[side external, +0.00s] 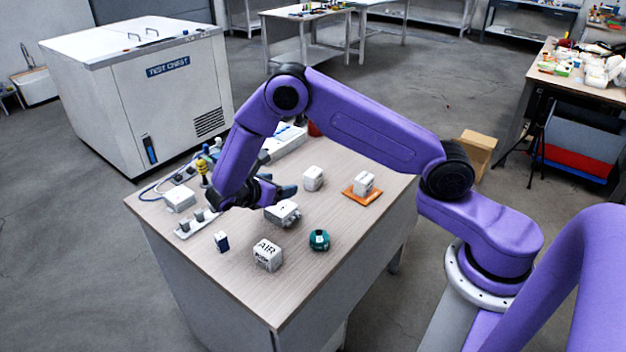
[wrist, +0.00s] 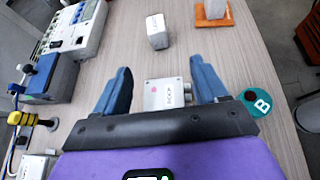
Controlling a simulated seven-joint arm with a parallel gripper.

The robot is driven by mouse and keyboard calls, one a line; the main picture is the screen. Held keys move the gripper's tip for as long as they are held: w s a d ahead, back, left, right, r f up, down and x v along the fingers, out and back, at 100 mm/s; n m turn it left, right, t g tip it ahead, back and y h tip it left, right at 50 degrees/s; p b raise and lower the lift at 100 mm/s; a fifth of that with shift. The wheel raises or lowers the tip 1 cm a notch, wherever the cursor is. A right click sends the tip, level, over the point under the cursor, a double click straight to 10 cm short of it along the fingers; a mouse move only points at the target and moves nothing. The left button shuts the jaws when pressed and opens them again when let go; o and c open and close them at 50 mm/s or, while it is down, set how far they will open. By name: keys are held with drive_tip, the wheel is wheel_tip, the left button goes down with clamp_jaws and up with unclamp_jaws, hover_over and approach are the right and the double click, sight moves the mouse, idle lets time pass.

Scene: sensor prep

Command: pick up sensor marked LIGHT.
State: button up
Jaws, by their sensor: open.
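No label that I can read says LIGHT. My gripper (side external: 277,176) is open and empty above the table, pointing down. In the wrist view its two blue fingers (wrist: 162,75) stand either side of a white box with connectors (wrist: 168,93); its sideways label is too small to read surely. That box (side external: 284,213) sits on the table beside the gripper in the side view. A plain white box (side external: 313,178) stands beyond it, also in the wrist view (wrist: 157,32), its label unclear. Another white box (side external: 364,182) sits on an orange mat (side external: 360,196). A box marked AIR (side external: 268,254) stands nearer the front.
A teal round object marked B (wrist: 257,103) lies right of the fingers. A small dark blue and white block (side external: 222,241) stands near the front left. Grey devices, cables and a yellow-black item (side external: 203,172) crowd the left side.

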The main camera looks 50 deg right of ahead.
sight(308, 177)
drive_tip(key=shift+w+d+f+n+h, duration=0.2)
drive_tip(key=shift+w+d+f, duration=0.2)
drive_tip(key=shift+f, duration=0.15)
drive_tip(key=shift+w+d+f+n+h, duration=0.2)
drive_tip(key=shift+w+d+f, duration=0.15)
drive_tip(key=shift+f, duration=0.15)
drive_tip(key=x, duration=1.2)
drive_tip(key=shift+s+x, duration=0.15)
drive_tip(key=shift+x, duration=1.15)
drive_tip(key=shift+s+x, duration=0.15)
drive_tip(key=shift+x, duration=1.1)
drive_tip(key=shift+c, duration=0.3)
drive_tip(key=c, duration=1)
